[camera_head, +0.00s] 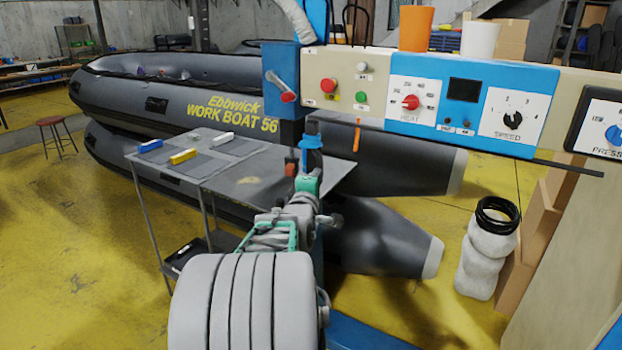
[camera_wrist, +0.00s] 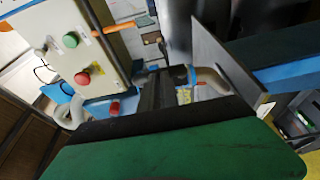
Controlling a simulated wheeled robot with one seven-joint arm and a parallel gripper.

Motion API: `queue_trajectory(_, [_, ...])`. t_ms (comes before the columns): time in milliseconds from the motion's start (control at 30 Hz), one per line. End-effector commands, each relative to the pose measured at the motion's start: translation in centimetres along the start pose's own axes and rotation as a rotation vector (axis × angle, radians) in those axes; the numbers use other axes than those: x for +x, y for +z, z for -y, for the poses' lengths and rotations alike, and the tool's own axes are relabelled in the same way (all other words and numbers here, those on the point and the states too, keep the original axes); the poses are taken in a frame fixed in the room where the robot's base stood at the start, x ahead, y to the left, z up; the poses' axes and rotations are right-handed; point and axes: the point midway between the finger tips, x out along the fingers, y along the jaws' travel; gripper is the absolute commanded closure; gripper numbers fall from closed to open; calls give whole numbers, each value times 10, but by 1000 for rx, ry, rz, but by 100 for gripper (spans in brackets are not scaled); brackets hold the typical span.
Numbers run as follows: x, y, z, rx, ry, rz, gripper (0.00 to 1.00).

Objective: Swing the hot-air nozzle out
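A grey lever with a red knob (camera_head: 287,96) sits on the blue housing (camera_head: 282,55) at the left end of the control panel. The red knob also shows in the wrist view (camera_wrist: 112,107). I cannot make out the hot-air nozzle for certain; a pale bent tube (camera_wrist: 212,80) with a blue collar shows in the wrist view. My gripper (camera_head: 312,128) is dark and small at the far end of my arm, below and right of the red knob, apart from it in the picture. I cannot see its fingers clearly, nor anything held.
The control panel (camera_head: 410,105) spans the upper right, with buttons and dials. A grey worktable (camera_head: 235,185) with coloured blocks stands left of my arm. Grey inflatable boats (camera_head: 190,75) lie behind. An orange-handled item (camera_head: 357,136) hangs below the panel. Yellow floor is clear at lower left.

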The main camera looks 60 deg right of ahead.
Motion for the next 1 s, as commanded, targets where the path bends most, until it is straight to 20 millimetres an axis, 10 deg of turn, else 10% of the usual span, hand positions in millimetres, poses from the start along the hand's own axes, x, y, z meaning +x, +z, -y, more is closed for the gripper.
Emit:
queue_trajectory(533, [10,15,3,-7,0,31,100])
queue_trajectory(833, [-44,-14,-7,-8,16,19,100])
queue_trajectory(1000, [-60,21,-12,-8,20,25,100])
